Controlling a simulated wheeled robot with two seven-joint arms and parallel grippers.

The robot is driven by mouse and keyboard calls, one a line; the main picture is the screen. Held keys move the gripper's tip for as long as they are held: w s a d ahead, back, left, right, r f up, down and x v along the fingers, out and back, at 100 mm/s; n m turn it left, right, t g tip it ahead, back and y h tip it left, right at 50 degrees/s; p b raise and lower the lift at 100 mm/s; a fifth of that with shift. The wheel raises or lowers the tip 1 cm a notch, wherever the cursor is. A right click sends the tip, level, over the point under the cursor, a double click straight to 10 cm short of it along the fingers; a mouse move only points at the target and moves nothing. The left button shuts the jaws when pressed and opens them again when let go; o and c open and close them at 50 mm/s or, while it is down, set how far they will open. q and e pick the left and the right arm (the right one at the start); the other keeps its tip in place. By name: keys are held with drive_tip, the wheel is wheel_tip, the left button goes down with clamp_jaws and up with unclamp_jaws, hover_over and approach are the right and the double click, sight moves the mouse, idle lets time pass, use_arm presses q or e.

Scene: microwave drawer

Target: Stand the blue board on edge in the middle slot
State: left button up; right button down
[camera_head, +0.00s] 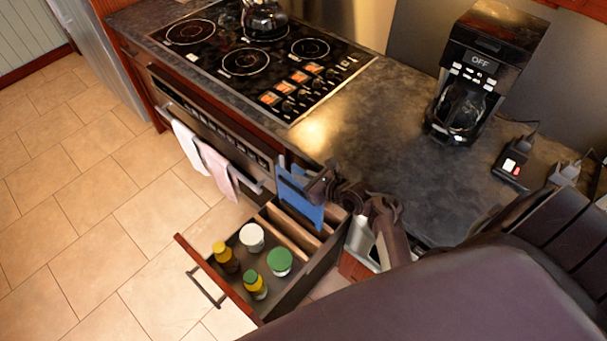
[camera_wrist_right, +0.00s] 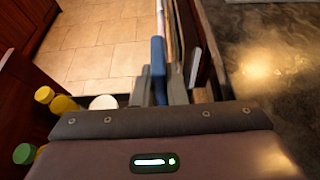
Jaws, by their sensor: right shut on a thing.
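The blue board (camera_head: 301,205) hangs upright on edge over the back part of the open drawer (camera_head: 222,283), close to the counter front. My right gripper (camera_head: 319,188) is shut on the board's side near its top. In the wrist view the blue board (camera_wrist_right: 158,62) shows edge-on between the two fingers of my right gripper (camera_wrist_right: 158,92). Wooden dividers (camera_head: 286,232) form narrow slots at the back of the drawer. The board hides part of these slots, and I cannot tell whether its lower edge is inside one. My left gripper is not in view.
Several jars and bottles, including a green-lidded jar (camera_head: 279,261) and a white-lidded jar (camera_head: 252,236), stand in the drawer's front compartment. Towels (camera_head: 214,167) hang from the oven handle nearby. The counter (camera_head: 370,130) edge is close behind the board. A coffee maker (camera_head: 485,75) stands on the counter.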

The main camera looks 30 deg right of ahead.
drive_tip(key=shift+f+b, duration=0.35)
drive_tip(key=shift+f, duration=1.2)
drive_tip(key=shift+f+b, duration=0.95)
drive_tip(key=shift+f, duration=0.4)
wheel_tip(320, 180, down, 2)
drive_tip(key=shift+f+b, duration=0.25)
drive_tip(key=shift+b, duration=0.5)
